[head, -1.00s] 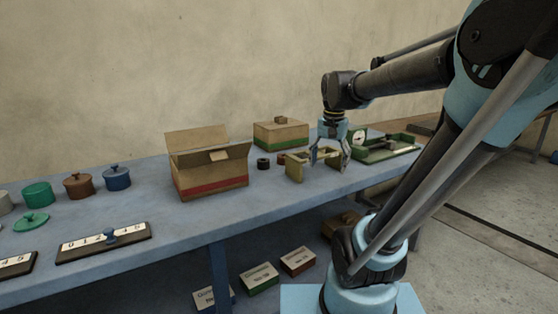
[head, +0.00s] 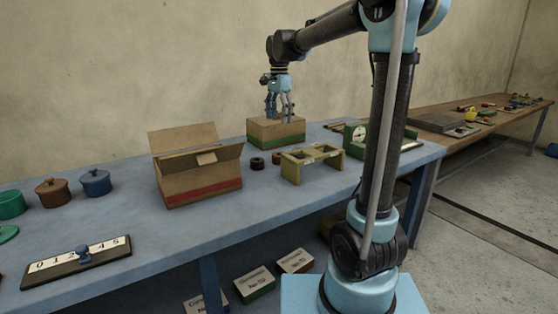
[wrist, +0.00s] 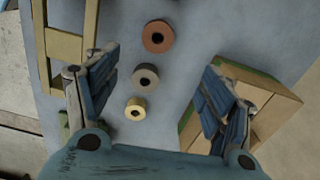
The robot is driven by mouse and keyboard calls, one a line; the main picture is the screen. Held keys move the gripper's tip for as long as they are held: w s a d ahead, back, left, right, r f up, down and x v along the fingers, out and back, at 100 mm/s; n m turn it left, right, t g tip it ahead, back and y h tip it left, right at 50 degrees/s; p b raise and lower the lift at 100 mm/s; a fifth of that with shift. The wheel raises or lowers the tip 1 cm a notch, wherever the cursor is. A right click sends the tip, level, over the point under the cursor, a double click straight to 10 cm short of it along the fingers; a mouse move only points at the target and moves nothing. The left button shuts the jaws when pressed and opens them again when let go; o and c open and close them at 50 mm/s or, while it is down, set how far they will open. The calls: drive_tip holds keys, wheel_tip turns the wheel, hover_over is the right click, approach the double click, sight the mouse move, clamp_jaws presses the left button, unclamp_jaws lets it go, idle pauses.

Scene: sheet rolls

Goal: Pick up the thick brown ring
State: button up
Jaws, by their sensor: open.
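The brown ring (wrist: 158,36), with a dark hole, lies flat on the blue bench at the top middle of the wrist view. A grey ring (wrist: 145,77) and a smaller tan ring (wrist: 136,109) lie in line below it. My gripper (wrist: 153,72) is open and empty, its fingers wide apart on either side of the row. In the head view my gripper (head: 280,112) hangs above the bench, in front of the green-striped box. Two small dark rings show there, one at left (head: 257,163) and one at right (head: 277,158); which is the brown one I cannot tell.
A yellowish frame (head: 312,164) stands right of the rings, and the green-striped box (head: 277,133) behind them. An open carton (head: 199,180) with a red stripe stands to the left. A green dial device (head: 354,140) is farther right. Bare bench (head: 235,215) lies in front.

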hover_over(279, 154)
wheel_tip(279, 154, down, 11)
drive_tip(key=shift+w+a+r, duration=0.1)
drive_tip(key=shift+a+r, duration=0.05)
drive_tip(key=shift+d+f, duration=0.15)
drive_tip(key=shift+f, duration=1.3)
drive_tip(key=shift+d+f, duration=0.15)
drive_tip(key=shift+f, duration=1.3)
drive_tip(key=shift+c, duration=0.6)
drive_tip(key=c, duration=1.1)
